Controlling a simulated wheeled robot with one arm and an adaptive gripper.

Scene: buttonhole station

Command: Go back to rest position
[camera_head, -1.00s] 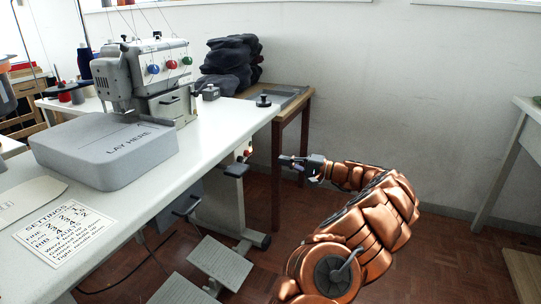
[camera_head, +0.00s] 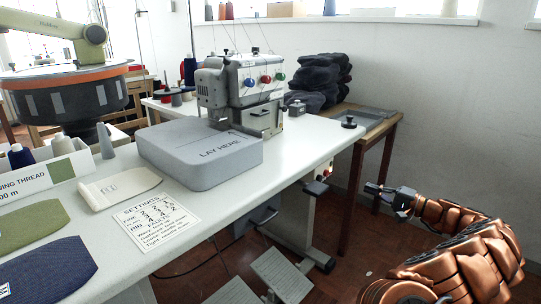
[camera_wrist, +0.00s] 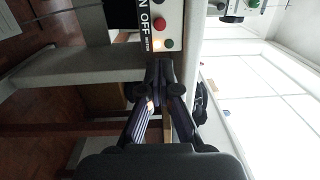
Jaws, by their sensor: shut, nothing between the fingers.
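My gripper (camera_head: 371,188) is shut and empty at the end of my copper-coloured arm. It hangs in the air to the right of the white table (camera_head: 300,150), near its right end. In the wrist view the two dark fingers (camera_wrist: 160,70) meet just below the switch panel (camera_wrist: 163,28) in the picture. That panel has ON/OFF lettering, a red button, a green button and a lit orange lamp. The panel (camera_head: 317,185) also shows in the head view at the table's right end. I cannot tell whether the fingers touch it.
A grey sewing machine (camera_head: 240,85) and a grey "LAY HERE" block (camera_head: 195,155) stand on the table. A settings card (camera_head: 155,220) lies in front. Pedals (camera_head: 280,272) are on the floor below. A brown side table (camera_head: 370,130) with dark folded cloth (camera_head: 318,80) stands behind.

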